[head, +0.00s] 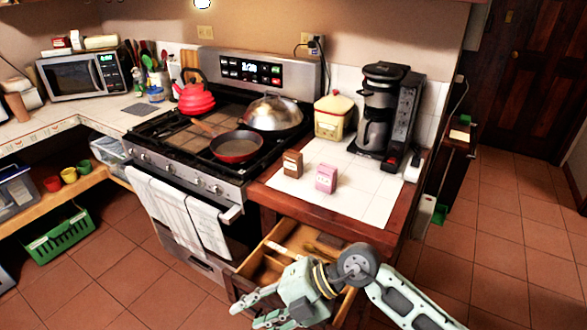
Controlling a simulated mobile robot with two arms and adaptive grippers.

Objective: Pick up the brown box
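The small brown box (292,164) stands upright on the white tiled counter (365,205), near its left edge by the stove. A pink box (326,178) stands just right of it and slightly nearer. My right gripper (246,315) reaches in from the lower right. It is low in front of the counter, well below and apart from the brown box. Its fingers are spread with nothing seen between them. My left gripper is not in view.
An open wooden drawer (262,268) juts out below the counter, behind my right gripper. A coffee maker (380,115) and a yellow canister (334,116) stand behind the boxes. A red pan (237,147) sits on the stove left of them. The counter's front is clear.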

